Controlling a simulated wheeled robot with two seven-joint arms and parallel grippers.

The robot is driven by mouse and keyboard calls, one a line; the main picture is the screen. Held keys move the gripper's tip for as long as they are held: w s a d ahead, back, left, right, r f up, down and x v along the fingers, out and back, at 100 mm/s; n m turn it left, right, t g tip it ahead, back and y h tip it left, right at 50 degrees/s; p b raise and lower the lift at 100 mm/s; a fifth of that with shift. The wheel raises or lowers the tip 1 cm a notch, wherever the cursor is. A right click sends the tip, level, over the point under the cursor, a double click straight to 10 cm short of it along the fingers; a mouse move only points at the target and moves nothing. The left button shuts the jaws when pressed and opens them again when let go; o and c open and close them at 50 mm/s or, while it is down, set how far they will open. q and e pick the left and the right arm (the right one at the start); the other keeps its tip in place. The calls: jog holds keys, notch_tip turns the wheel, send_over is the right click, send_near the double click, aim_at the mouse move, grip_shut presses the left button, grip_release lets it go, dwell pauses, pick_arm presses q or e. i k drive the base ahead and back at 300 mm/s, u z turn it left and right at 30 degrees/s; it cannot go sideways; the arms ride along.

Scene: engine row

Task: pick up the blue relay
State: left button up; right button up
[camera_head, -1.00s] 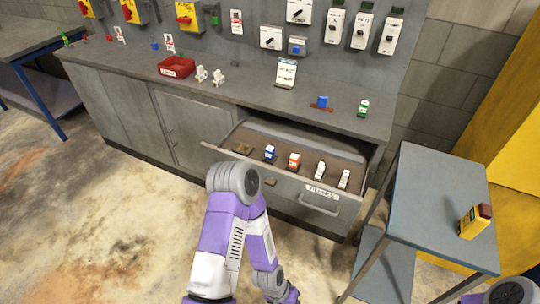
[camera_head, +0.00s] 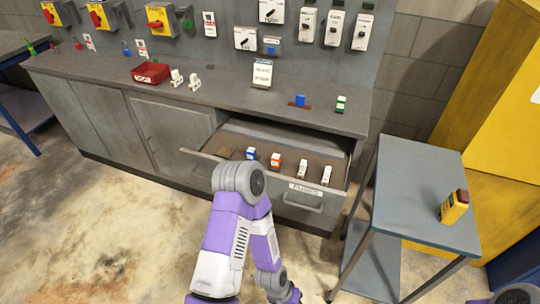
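A small blue block-shaped part (camera_head: 251,153), which looks like the blue relay, stands upright at the left of a row in the open drawer (camera_head: 306,187). An orange part (camera_head: 275,160) and two white parts (camera_head: 302,169) stand to its right. Another blue block (camera_head: 300,101) sits on a reddish-brown base on the counter, so I cannot be sure which is the relay. My purple and white arm bends in front of the drawer, and its lower end meets the bottom edge. Part of another arm shows at the bottom right. Neither gripper's fingers are visible.
The grey counter (camera_head: 210,97) holds a red bin (camera_head: 150,73), white parts (camera_head: 194,83), a sign (camera_head: 262,74) and a green-and-white part (camera_head: 341,103). A grey side table (camera_head: 415,185) at right carries a yellow device (camera_head: 454,207). Open floor lies at left.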

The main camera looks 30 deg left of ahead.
aim_at(251, 153)
jog(key=z, duration=2.6)
jog(key=k, duration=2.45)
jog(key=u, duration=1.5)
